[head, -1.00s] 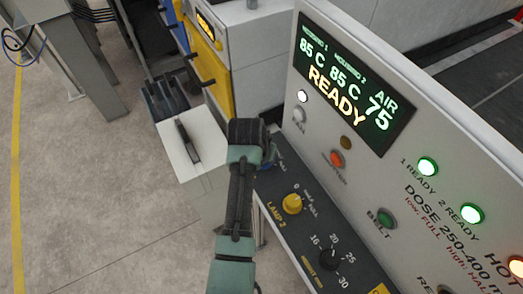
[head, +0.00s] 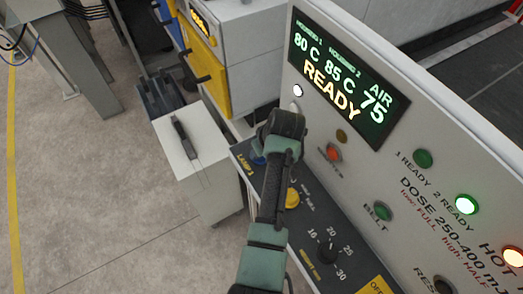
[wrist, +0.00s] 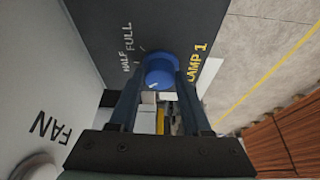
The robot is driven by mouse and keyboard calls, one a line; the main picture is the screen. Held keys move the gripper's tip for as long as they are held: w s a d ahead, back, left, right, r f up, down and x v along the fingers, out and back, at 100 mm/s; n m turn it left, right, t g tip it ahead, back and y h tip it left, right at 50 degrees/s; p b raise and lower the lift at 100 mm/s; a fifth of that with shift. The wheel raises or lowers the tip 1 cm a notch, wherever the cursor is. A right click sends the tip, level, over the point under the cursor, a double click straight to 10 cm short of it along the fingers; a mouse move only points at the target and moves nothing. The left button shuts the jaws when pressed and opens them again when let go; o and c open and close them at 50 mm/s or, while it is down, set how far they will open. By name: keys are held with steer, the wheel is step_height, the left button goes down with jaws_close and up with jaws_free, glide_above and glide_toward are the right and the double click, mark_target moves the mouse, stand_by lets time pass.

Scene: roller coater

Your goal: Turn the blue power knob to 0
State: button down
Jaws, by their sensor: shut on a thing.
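The blue power knob (wrist: 159,68) for lamp 1 is on the dark sloped panel, in the upper middle of the wrist view. A short pale mark shows on its face near its lower left edge; a 0 label is not legible there. My gripper (wrist: 160,78) is shut on the knob, one dark finger on each side. In the head view my wrist covers most of the knob, and only a sliver of blue (head: 258,160) shows to its left. The display (head: 337,75) reads housing 1 80 C, housing 2 85 C, air 75, READY.
A yellow knob (head: 292,198) and a black dial (head: 326,252) are on the same panel, close beside my arm. The upright white panel (head: 420,140) stands right, with a FAN button (wrist: 35,168) close to my gripper. A white cabinet (head: 190,160) stands left.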

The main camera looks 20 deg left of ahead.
steer(key=shift+w+n, duration=0.1)
steer(key=shift+n, duration=0.3)
steer(key=shift+c, duration=1.8)
jaws_free()
steer(key=b+v, duration=0.3)
steer(key=v, duration=1)
